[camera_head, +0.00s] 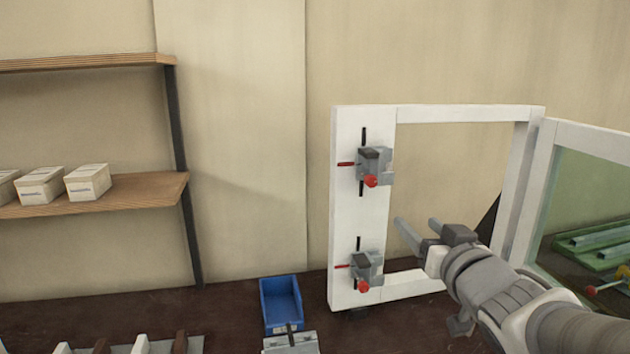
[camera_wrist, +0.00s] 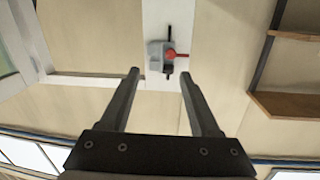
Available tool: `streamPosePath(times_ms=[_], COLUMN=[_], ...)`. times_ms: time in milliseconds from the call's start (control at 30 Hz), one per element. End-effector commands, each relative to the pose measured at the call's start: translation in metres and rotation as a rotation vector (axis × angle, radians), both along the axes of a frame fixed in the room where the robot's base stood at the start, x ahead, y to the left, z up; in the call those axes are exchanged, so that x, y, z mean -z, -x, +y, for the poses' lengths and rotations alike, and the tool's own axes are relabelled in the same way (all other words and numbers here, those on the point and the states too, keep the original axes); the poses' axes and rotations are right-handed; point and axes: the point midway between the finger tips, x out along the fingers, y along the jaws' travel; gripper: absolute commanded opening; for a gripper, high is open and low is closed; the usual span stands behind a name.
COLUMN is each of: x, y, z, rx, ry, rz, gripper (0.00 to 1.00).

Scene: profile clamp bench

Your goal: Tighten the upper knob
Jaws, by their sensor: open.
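The upper clamp (camera_head: 374,164) is a grey block on the white frame's left post. Its red upper knob (camera_head: 370,181) points out at the front, with a thin red rod at its left. The lower clamp (camera_head: 366,268) has its own red knob (camera_head: 362,286). My gripper (camera_head: 416,222) is open and empty, to the right of and below the upper knob in the head view, apart from both clamps. In the wrist view, which looks upside down, one clamp's red knob (camera_wrist: 170,54) appears beyond and between the fingertips (camera_wrist: 160,74); it seems to be the upper one.
The white frame (camera_head: 470,113) stands on a dark bench (camera_head: 200,315). A glazed panel (camera_head: 590,135) stands at right, with green pieces behind it. A blue bin (camera_head: 281,303) sits left of the frame. A wooden shelf (camera_head: 140,190) holds small boxes at left.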

Motion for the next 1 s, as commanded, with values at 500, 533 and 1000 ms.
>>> streamPosePath(times_ms=[500, 533, 1000], x=[-0.009, -0.009, -0.010], y=[-0.028, -0.033, -0.112], z=[0.015, 0.016, 0.029], rx=[-0.085, -0.084, -0.084], ry=[-0.037, -0.037, -0.037], rz=[-0.069, -0.069, -0.069], gripper=[0.63, 0.63, 0.63])
